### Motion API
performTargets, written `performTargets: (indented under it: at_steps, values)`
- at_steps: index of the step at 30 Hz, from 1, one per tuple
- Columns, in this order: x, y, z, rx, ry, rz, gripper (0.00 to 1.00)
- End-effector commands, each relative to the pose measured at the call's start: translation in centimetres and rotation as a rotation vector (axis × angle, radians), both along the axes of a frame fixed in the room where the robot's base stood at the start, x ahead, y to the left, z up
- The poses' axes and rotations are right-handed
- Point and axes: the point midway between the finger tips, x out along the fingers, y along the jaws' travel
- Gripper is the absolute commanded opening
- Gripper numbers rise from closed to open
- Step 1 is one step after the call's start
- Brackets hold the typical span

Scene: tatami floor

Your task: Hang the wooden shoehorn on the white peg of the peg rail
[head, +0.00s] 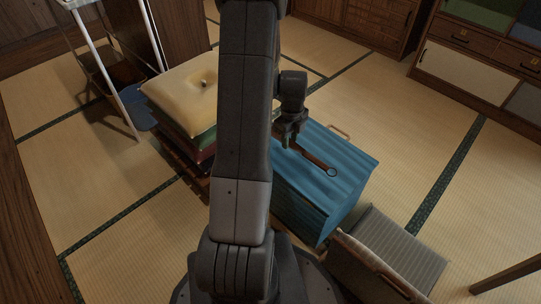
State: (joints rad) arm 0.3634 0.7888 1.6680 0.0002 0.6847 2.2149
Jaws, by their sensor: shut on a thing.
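The wooden shoehorn (313,158) is a thin brown strip with a ring at its far right end. My gripper (287,138) is shut on its left end, in the middle of the head view. The shoehorn points down and to the right in the picture, over the top of a blue chest. I cannot tell how high above the chest it is. The peg rail and its white peg are not in view. My arm hides part of the middle of the scene.
The blue chest (325,190) has a tan handle. Stacked cushions (182,90) stand left of my arm, with a white-legged rack (108,70) behind. Wooden cabinets (470,75) line the back. Tatami (415,130) is bare at right.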

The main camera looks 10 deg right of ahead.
Motion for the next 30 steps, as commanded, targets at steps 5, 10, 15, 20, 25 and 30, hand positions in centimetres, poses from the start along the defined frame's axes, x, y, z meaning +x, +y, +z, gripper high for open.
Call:
performTargets:
  at_steps: [5, 10, 15, 20, 25, 30]
  values:
    - [-0.3, -0.5, -0.8, 0.000, 0.000, -0.069, 0.06]
    - [-0.3, -0.6, -0.7, 0.000, 0.000, -0.074, 0.06]
    - [-0.3, -0.5, -0.9, 0.000, 0.000, -0.072, 0.06]
    - [-0.4, -0.5, -3.1, 0.001, 0.003, -0.071, 0.06]
    - [-0.4, -0.5, -5.7, 0.001, 0.002, -0.071, 0.06]
    - [-0.4, -0.5, -7.2, 0.001, 0.002, -0.071, 0.06]
